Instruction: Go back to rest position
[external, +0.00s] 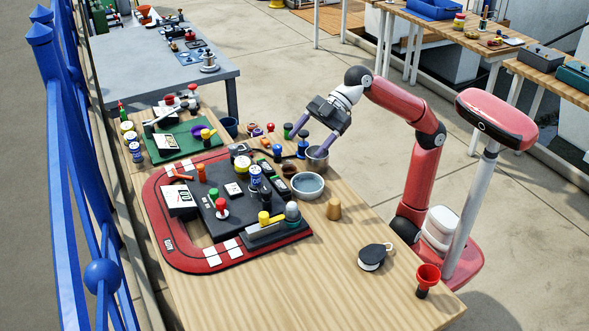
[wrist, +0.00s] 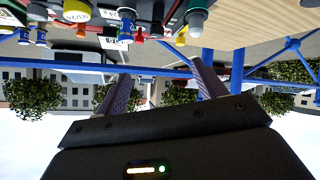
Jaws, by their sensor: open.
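My red arm is bent, reaching from the right.
Near the gripper are a bowl of bluish liquid (external: 307,185), a blue-topped item (external: 303,143) and a tan cone (external: 333,209). A red-edged track board (external: 190,262) with several items fills the middle. The front table is mostly clear.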

